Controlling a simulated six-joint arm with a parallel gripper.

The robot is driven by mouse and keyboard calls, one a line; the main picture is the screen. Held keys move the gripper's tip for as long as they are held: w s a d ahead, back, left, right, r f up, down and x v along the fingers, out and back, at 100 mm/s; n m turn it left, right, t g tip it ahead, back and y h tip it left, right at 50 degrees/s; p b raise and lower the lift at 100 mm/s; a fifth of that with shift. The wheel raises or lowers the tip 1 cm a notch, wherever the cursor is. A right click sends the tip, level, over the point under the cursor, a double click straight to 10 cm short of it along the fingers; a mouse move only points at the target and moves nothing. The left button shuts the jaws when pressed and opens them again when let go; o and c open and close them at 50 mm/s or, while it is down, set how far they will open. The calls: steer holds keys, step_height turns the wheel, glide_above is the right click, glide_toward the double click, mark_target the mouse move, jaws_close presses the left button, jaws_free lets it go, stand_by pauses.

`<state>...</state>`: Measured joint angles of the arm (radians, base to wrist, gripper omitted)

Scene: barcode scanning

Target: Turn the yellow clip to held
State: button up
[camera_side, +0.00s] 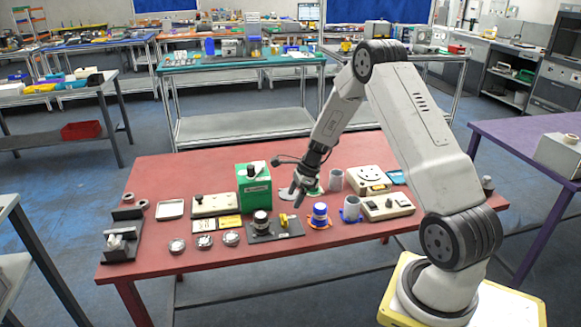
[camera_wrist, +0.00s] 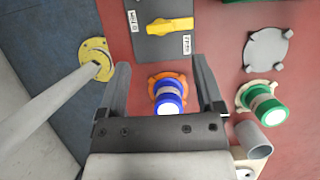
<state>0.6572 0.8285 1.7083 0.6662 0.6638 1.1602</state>
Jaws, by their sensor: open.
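The yellow clip (camera_wrist: 170,25) sits on a dark plate (camera_wrist: 150,48) at the top of the wrist view, lying roughly crosswise in the picture. One small white label is left of it and another below its right end; their lettering is too small to read surely. In the side view the clip (camera_side: 284,220) is on the dark plate (camera_side: 290,231) near the table's front, beside a black cylinder (camera_side: 261,221). My gripper (camera_side: 297,197) is open and empty, above the table and apart from the clip. In the wrist view its fingertips (camera_wrist: 160,61) point towards the plate.
A blue-topped cylinder on an orange base (camera_wrist: 168,92) stands below my open fingers. A green cylinder (camera_wrist: 265,106), a grey cup (camera_wrist: 254,139) and a grey lobed disc (camera_wrist: 268,48) are to the right. A green box (camera_side: 254,186) stands behind the plate.

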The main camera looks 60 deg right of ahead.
mark_target(285, 217)
steer(key=shift+f, duration=0.1)
steer(key=shift+x, duration=3.85)
steer(key=shift+c, duration=0.2)
jaws_close()
